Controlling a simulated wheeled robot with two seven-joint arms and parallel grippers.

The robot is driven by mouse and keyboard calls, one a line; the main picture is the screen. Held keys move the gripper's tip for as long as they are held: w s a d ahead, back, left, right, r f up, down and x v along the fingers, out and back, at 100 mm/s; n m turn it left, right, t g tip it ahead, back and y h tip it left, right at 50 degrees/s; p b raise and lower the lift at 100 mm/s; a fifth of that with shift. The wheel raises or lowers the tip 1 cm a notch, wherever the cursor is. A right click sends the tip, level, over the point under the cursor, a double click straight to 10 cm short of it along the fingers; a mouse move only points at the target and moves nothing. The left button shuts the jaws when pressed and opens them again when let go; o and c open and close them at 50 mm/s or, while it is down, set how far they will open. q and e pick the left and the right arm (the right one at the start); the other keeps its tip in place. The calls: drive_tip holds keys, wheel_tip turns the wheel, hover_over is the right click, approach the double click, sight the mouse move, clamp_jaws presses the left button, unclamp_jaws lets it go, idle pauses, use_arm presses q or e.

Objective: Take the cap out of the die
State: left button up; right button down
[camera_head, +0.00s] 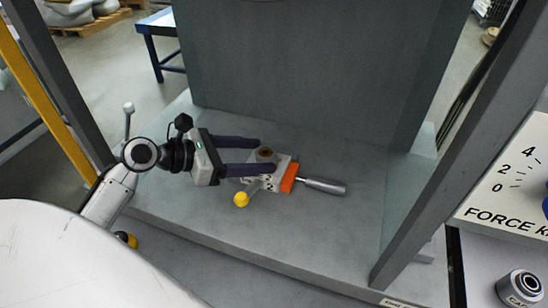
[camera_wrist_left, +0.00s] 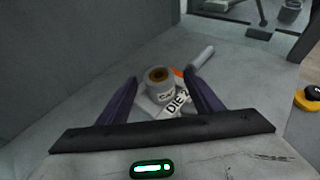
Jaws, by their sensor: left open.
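The cap (camera_head: 265,153) is a short grey cylinder with a brown-lined round opening. It sits upright in the die (camera_head: 272,184), a light grey block with an orange part on its right side. In the left wrist view the cap (camera_wrist_left: 160,86), with partly readable lettering, stands at the die's label "DIE 2" (camera_wrist_left: 178,103). My left gripper (camera_head: 268,156) is open, its two dark fingers pointing right. In the head view the fingers reach to either side of the cap. In the left wrist view the cap shows between them; contact cannot be made out.
A metal handle (camera_head: 323,186) sticks out right of the die, and a yellow knob (camera_head: 241,199) is at its front left. The grey press bed (camera_head: 330,235) is clear in front. Grey frame posts (camera_head: 440,160) flank it. A metal cylinder (camera_head: 520,287) stands at the lower right.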

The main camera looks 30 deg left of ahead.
sight(272, 153)
use_arm(q)
drive_tip(key=x, duration=0.7)
drive_tip(key=shift+w+r, duration=0.1)
drive_tip(key=shift+r, duration=0.15)
drive_tip(key=c, duration=1.3)
